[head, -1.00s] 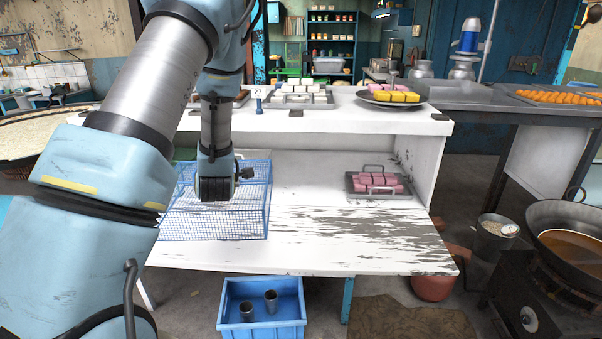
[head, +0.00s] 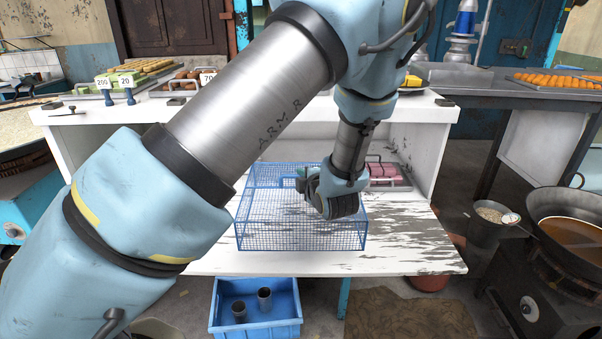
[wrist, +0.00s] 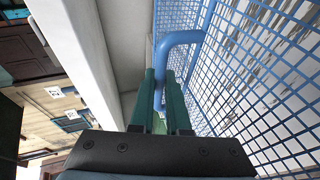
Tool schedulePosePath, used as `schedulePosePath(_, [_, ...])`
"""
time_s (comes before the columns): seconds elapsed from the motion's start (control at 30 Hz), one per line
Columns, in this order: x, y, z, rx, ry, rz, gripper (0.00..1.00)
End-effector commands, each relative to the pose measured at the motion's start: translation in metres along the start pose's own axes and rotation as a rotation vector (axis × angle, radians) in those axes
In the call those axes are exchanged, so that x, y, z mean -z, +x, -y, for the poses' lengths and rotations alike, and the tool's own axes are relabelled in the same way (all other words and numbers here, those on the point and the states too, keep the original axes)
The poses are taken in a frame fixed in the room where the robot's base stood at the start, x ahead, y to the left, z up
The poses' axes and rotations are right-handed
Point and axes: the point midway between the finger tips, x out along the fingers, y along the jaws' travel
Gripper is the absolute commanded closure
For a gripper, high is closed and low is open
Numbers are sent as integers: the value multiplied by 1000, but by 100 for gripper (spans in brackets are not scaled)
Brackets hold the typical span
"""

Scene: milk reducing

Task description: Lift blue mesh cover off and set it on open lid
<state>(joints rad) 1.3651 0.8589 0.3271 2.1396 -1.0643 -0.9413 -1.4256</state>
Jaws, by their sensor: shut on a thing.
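The blue mesh cover (head: 285,225) is a wire box over the worn white open lid (head: 405,245) at the front of the cabinet. I cannot tell whether its bottom edge touches the lid. My gripper (head: 305,180) is at the cover's top, mostly hidden behind my wrist in the head view. In the wrist view my gripper's green fingers (wrist: 165,105) are shut on the cover's blue handle (wrist: 180,38), and the mesh (wrist: 265,75) spreads out to the right.
A tray of pink sweets (head: 385,175) sits inside the cabinet, just right of my wrist. Trays of sweets (head: 130,75) line the cabinet top (head: 430,112). A blue crate (head: 255,325) with two metal cups stands on the floor below the lid. The lid's right part is bare.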

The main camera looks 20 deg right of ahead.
Motion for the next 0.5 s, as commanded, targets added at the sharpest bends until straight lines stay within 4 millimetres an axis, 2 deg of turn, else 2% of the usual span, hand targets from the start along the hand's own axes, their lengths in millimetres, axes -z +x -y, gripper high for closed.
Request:
schedulePosePath(0.1, [-2,6,16,-1,3,0,100])
schedulePosePath(0.5, [-6,20,55,-2,-1,0,100])
